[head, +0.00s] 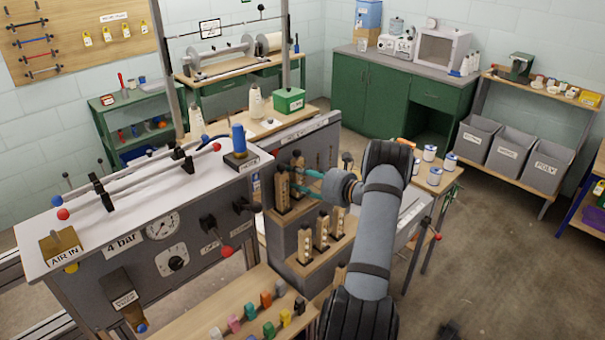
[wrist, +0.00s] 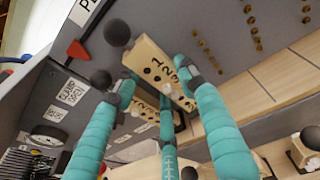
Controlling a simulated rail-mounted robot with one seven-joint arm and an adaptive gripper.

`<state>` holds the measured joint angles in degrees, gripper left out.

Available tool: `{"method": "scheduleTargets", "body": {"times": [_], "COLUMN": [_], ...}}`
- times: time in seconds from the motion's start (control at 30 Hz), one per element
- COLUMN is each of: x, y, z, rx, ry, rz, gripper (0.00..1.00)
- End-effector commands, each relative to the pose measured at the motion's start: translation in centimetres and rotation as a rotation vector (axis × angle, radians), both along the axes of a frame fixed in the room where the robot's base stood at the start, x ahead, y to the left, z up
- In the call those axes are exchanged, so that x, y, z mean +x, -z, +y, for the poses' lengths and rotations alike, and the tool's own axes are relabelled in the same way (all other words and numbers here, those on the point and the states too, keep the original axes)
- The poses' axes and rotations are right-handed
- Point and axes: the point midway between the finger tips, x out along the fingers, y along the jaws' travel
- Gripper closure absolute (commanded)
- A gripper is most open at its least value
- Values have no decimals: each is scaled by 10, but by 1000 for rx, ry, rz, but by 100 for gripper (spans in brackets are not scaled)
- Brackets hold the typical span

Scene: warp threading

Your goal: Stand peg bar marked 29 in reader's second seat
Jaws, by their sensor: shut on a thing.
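My gripper (head: 303,188) has teal fingers and reaches in from the right to the upper level of the grey stepped stand. In the wrist view my gripper (wrist: 160,88) is shut around a pale wooden peg bar (wrist: 149,57) with dark holes and the digits 1, 2, 3 on its face. A second wooden bar shows partly behind the fingers. In the head view an upright bar (head: 282,193) stands just left of the fingertips, with another bar (head: 297,168) close behind it. The number 29 cannot be read on any bar, and the seat under the held bar is hidden.
Several wooden bars (head: 322,233) stand upright on the lower step. A grey machine with a gauge (head: 163,226) and red-knobbed levers is at the left. Coloured clips (head: 266,300) line the wooden shelf in front. Open floor lies to the right.

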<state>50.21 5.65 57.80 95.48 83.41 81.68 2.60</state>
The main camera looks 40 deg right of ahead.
Motion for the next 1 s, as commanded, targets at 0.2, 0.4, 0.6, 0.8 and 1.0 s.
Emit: {"method": "scheduleTargets", "body": {"times": [0.2, 0.4, 0.6, 0.8, 1.0], "x": [0, 0, 0, 0, 0], "y": [8, 8, 10, 13, 17], "z": [-1, 0, 0, 0, 0], "rx": [0, 0, 0, 0, -1], "ry": [1, 1, 1, 0, 0], "rz": [-2, -2, -2, -2, -2], "gripper": [85, 85, 85, 85, 85]}}
